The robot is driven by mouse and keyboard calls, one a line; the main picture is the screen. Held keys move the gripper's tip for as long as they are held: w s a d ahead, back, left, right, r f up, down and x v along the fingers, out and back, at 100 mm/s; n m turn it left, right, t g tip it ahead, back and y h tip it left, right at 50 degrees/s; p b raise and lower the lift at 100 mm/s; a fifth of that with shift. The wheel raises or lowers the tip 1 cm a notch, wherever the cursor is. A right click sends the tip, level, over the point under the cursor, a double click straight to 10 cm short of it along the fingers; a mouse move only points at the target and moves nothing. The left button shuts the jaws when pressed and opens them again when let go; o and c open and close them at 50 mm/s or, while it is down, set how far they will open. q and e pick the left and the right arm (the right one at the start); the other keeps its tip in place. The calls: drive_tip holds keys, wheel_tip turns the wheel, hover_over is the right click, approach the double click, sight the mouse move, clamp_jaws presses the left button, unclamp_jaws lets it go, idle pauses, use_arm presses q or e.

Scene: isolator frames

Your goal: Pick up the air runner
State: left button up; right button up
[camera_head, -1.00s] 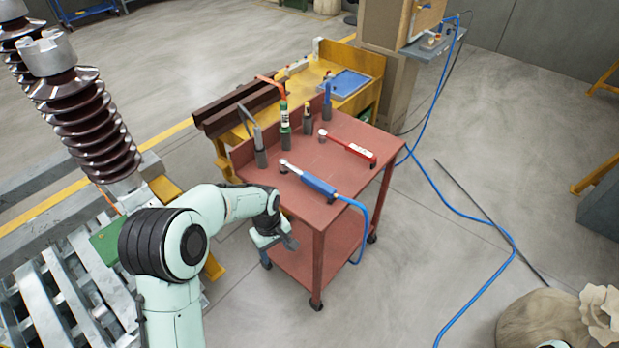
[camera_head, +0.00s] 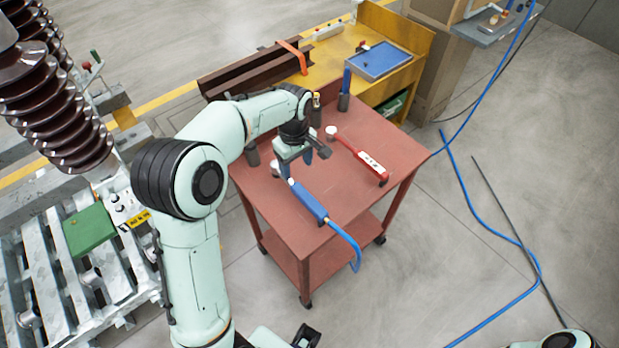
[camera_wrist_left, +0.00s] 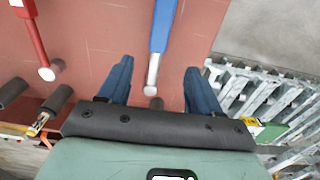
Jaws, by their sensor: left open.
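The air runner (camera_head: 309,202) is a blue-handled tool with a silver head and a blue hose at its near end. It lies on the red cart top (camera_head: 400,145). My left gripper (camera_head: 316,154) is open and empty above the cart, by the tool's silver head. In the left wrist view the air runner (camera_wrist_left: 161,34) points its silver head into the gap between the two blue fingers (camera_wrist_left: 156,82), apart from both. Whether the fingers are at its height is unclear. A dark claw-like part at the bottom of the head view looks like my right gripper (camera_head: 305,335); its jaws are unclear.
A red wrench (camera_head: 362,160) lies right of the air runner. Dark holders (camera_head: 344,101) stand at the cart's back, partly hidden by my arm. A yellow bench with a blue tray (camera_head: 380,60) is behind. Brown insulators (camera_head: 55,110) stand left. The blue hose hangs over the cart's front.

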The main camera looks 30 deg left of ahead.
sight(299, 188)
use_arm(q)
drive_tip(key=f, duration=0.7)
drive_tip(key=shift+s+f+b, duration=0.1)
drive_tip(key=shift+s+b, duration=0.2)
drive_tip(key=shift+b, duration=0.05)
drive_tip(key=f, duration=0.5)
drive_tip(key=shift+w+d+f, duration=0.2)
drive_tip(key=shift+w+f, duration=0.15)
drive_tip(key=shift+f, duration=0.05)
drive_tip(key=shift+r, duration=0.1)
clamp_jaws()
